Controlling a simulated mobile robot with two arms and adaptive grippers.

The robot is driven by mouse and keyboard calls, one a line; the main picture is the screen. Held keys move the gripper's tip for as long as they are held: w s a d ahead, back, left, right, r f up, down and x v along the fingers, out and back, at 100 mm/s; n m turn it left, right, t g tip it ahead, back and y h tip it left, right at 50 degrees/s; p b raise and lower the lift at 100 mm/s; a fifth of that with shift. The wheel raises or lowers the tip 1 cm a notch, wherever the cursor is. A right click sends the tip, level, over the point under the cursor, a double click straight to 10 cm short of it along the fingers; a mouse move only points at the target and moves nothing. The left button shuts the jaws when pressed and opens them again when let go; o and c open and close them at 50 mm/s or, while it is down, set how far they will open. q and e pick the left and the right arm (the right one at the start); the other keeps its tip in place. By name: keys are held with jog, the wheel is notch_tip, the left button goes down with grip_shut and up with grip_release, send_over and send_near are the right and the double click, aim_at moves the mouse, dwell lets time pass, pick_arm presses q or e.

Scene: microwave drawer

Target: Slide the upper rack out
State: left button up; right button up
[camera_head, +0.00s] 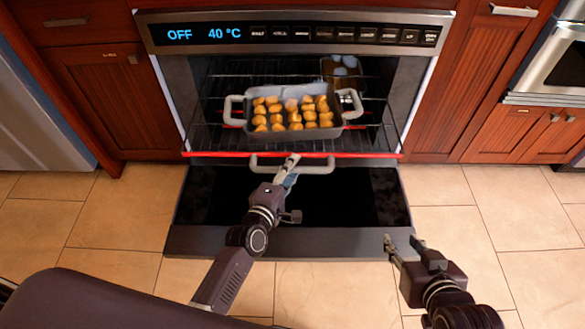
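The oven is open, and a wire rack with a red front bar (225,154) spans its opening. A grey roasting pan (292,137) with two looped handles and golden pieces of food sits on the wire rack. My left gripper (290,166) is at the middle of the red bar, overlapping it and a grey looped handle (318,169) just below. Its fingers are small and partly hidden, so I cannot tell whether they are closed on the bar. My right gripper (403,241) is open and empty at the lower right, in front of the door's edge.
The oven door (345,243) is folded down, its dark inner side below the rack. Another container (342,72) is deeper in the oven. Wooden cabinets (105,95) flank the oven. The tiled floor (470,240) is clear on the right.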

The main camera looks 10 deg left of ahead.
pick_arm(q)
jog(key=v, duration=1.2)
jog(key=shift+r, duration=0.15)
